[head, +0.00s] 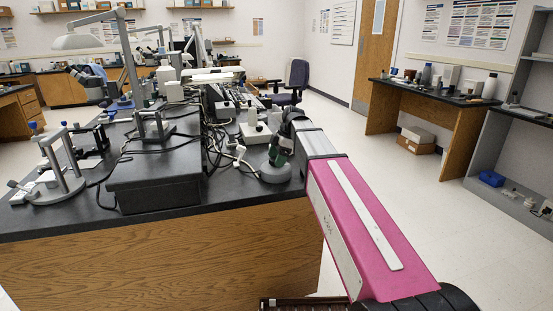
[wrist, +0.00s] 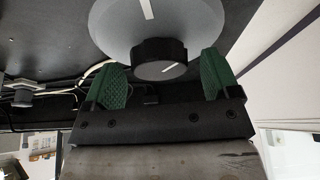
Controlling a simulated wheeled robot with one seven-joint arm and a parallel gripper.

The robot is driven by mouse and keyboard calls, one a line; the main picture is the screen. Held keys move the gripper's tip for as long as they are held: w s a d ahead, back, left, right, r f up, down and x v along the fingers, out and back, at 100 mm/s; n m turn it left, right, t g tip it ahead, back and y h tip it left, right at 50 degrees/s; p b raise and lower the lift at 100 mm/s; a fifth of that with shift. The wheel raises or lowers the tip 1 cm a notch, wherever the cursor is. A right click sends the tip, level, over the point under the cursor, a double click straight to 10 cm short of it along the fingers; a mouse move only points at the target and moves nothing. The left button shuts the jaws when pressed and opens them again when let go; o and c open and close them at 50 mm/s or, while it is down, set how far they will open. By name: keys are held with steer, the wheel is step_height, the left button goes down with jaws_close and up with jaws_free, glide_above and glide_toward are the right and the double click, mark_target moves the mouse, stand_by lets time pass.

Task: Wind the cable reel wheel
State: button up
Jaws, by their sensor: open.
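The cable reel wheel looks to be the grey disc (wrist: 190,22) with a black round hub (wrist: 158,58) at the top middle of the wrist view. In the head view, a grey rounded body (head: 275,174), likely the same reel, stands at the bench's right end. My gripper (wrist: 160,78) has two green fingers, set apart on the left and right of the black hub. No contact with the hub is clear. In the head view my gripper (head: 278,156) is at the grey body, partly hidden by my arm.
The black bench top (head: 60,222) is crowded left of the reel: a dark grey box (head: 155,182), a stand with posts (head: 66,168) and loose black cables. A white device (head: 255,134) stands just behind the reel. The floor (head: 440,215) at the right is clear.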

steer(key=shift+f, duration=0.15)
steer(key=c, duration=0.9)
steer(key=shift+m, duration=0.3)
